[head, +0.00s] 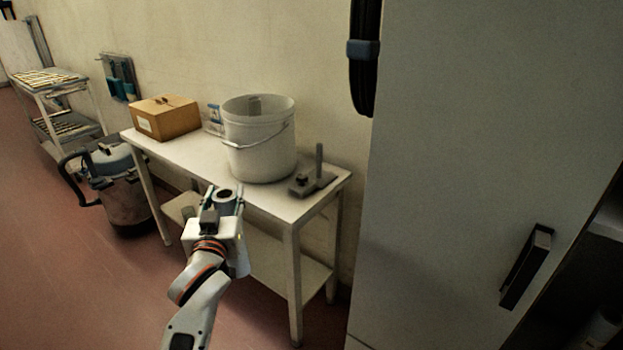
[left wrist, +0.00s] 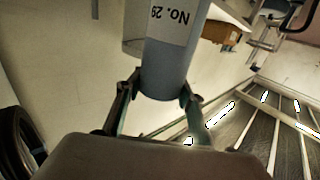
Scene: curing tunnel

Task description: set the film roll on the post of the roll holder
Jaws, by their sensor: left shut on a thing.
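The film roll (head: 225,203) is a grey cylinder with a dark hole in its top end. My left gripper (head: 222,200) is shut on it and holds it in front of the table's front edge. In the left wrist view the roll (left wrist: 166,75) sits between the two fingers and bears a white label reading "No. 29". The roll holder (head: 301,189) is a dark grey base with an upright post (head: 319,162), standing at the table's right end. The post is bare, and the roll is apart from it, to its left and nearer me. My right gripper is not in view.
The white table (head: 183,152) bears a large white bucket (head: 262,160) just left of the holder and a brown box (head: 165,118) farther left. A tall grey cabinet (head: 450,150) stands close on the right. A vacuum cleaner (head: 120,190) is on the floor at left.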

